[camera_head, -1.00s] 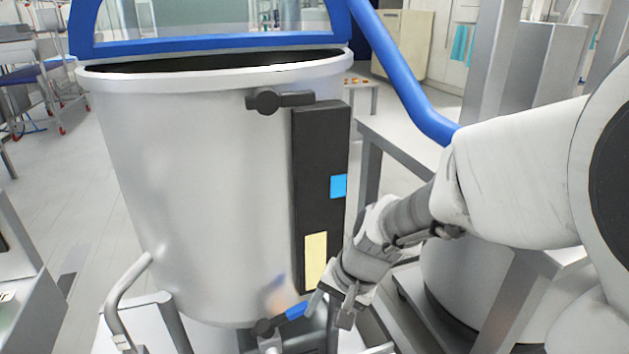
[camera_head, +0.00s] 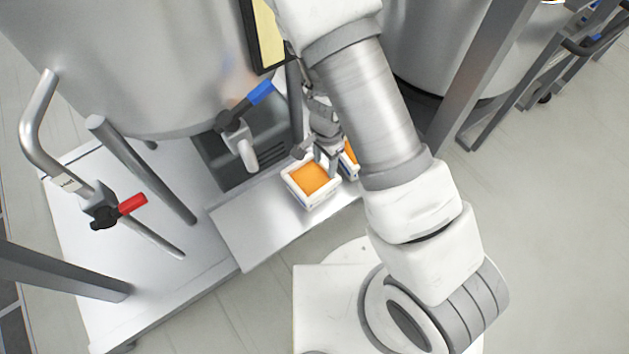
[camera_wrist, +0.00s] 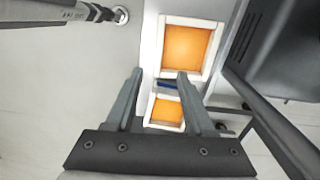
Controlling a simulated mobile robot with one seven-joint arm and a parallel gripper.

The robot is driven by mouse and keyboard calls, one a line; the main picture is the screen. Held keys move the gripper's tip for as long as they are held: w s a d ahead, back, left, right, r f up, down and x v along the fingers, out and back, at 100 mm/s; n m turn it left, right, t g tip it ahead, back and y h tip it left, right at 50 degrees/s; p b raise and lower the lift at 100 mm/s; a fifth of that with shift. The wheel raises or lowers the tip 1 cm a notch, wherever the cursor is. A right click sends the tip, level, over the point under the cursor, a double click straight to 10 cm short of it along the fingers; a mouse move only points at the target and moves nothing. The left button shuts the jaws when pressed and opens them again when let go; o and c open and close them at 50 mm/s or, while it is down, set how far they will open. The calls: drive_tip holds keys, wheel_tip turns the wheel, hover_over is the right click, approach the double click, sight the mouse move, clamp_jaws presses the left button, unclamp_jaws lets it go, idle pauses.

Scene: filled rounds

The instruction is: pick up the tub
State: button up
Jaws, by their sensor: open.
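A square white tub (camera_head: 312,180) with orange contents stands upright on a pale metal shelf (camera_head: 250,222). A second tub (camera_head: 349,158) with orange contents stands beside it, partly hidden behind my arm. My gripper (camera_head: 314,158) is open just above the tubs, at the far edge of the fuller-seen one. In the wrist view, one tub (camera_wrist: 187,48) lies beyond the fingertips and looks larger. The other tub (camera_wrist: 166,110) shows between the fingers of my gripper (camera_wrist: 160,74). Nothing is held. I cannot tell if a fingertip touches a rim.
A large steel vat (camera_head: 130,70) rises behind the shelf, with a blue-handled valve (camera_head: 245,105) close left of my gripper. A dark box (camera_head: 225,155) sits under the vat. A red-handled valve (camera_head: 130,204) and bent pipe stand at left. Floor (camera_head: 560,240) is clear at right.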

sight(323, 193)
wheel_tip(323, 193, down, 12)
drive_tip(key=b, duration=0.6)
drive_tip(key=shift+f, duration=0.15)
drive_tip(key=shift+s+f+b, duration=0.1)
drive_tip(key=shift+f+b, duration=1.8)
drive_tip(key=shift+f, duration=0.75)
clamp_jaws()
drive_tip(key=shift+r, duration=0.1)
